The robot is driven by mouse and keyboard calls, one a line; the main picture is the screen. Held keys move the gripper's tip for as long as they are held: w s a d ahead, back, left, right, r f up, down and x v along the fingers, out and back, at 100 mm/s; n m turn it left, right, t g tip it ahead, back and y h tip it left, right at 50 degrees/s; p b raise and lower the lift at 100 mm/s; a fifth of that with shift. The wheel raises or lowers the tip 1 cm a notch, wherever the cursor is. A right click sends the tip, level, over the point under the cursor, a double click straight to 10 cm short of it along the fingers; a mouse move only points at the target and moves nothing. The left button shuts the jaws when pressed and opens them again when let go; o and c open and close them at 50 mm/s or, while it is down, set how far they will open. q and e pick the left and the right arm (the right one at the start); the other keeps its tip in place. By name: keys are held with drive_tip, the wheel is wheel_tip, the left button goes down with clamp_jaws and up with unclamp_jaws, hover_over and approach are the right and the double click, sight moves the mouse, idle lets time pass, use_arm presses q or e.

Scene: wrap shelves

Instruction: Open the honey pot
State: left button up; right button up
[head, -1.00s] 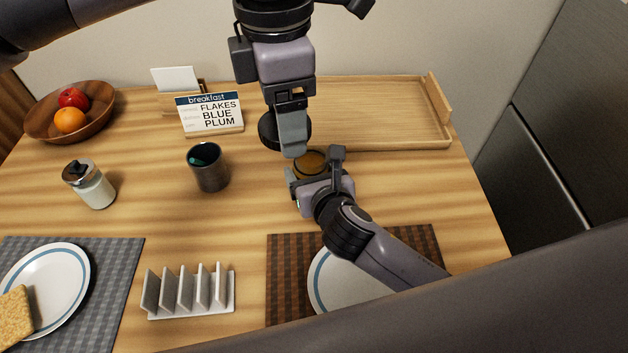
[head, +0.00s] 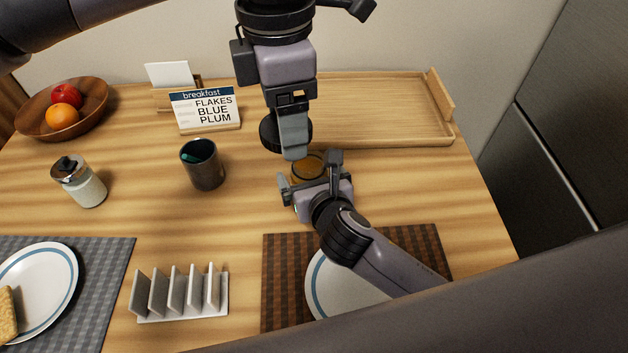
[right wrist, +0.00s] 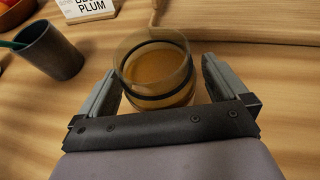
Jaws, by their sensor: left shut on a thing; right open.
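The honey pot (head: 308,167) is a glass jar of amber honey on the table. In the right wrist view the pot (right wrist: 158,75) has a dark band and an uncovered top. My right gripper (head: 312,172) is open, with its fingers on either side of the pot; they look apart from the glass. My left gripper (head: 291,138) is above and behind the pot, shut on a dark round lid (head: 268,132). The lid is partly hidden by the fingers and held beside the pot, not over it.
A dark cup (head: 203,168) and a lidded jar (head: 80,184) stand to the left. A breakfast sign (head: 207,110) and a wooden tray (head: 400,139) are behind. A toast rack (head: 182,298) and a brown mat (head: 283,285) with a plate are in front.

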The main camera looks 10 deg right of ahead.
use_arm(q)
drive_tip(key=shift+r+p, duration=0.8)
drive_tip(key=shift+r, duration=0.05)
use_arm(e)
drive_tip(key=v, duration=1.2)
drive_tip(key=shift+s, duration=0.1)
